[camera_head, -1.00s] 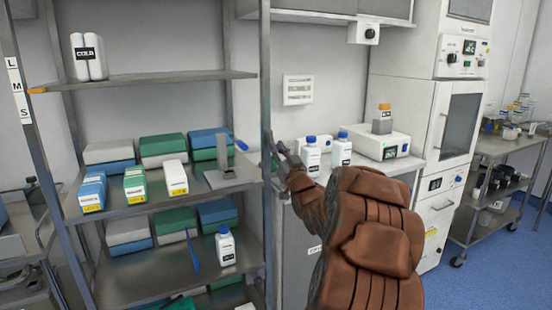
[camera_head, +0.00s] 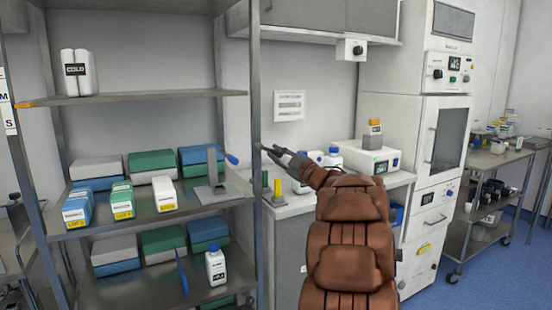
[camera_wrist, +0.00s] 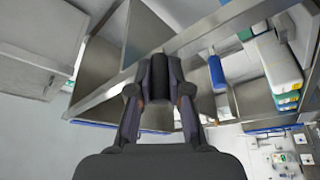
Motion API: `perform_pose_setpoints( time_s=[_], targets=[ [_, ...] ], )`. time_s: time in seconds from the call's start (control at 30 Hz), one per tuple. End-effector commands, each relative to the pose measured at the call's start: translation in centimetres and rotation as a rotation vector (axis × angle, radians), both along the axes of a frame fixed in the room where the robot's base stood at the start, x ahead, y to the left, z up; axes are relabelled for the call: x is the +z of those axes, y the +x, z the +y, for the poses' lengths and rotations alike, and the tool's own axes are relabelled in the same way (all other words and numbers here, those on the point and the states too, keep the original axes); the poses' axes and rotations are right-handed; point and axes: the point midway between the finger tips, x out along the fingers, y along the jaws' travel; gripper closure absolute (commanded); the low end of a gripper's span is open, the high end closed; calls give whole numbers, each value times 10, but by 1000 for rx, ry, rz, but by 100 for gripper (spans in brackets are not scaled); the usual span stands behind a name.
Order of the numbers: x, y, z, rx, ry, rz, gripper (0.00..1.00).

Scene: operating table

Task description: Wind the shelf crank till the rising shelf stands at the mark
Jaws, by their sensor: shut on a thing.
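The upper shelf (camera_head: 140,97) of the rack carries two white COLD bottles (camera_head: 76,72). An orange pointer (camera_head: 24,104) at its left end stands beside a label strip (camera_head: 6,100), close to the M label. My gripper (camera_head: 266,150) is at the rack's right front post (camera_head: 255,130), just below the upper shelf's height. In the wrist view my gripper (camera_wrist: 160,95) is shut on a dark cylindrical crank handle (camera_wrist: 160,72) between its fingers. The rest of the crank is hidden in the head view.
A white bottle (camera_head: 215,265) stands below. A counter with bottles and a white device (camera_head: 372,157) is behind my arm.

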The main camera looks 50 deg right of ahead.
Motion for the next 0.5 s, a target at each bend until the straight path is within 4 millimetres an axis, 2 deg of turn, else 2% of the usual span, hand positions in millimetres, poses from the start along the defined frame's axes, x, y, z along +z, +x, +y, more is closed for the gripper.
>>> perform_pose_setpoints(
  time_s=[0.2,0.5],
  targets=[
    [8,-2,-3,-4,-126,41,100],
    [11,-2,-4,-3,-209,70,100]
  ],
)
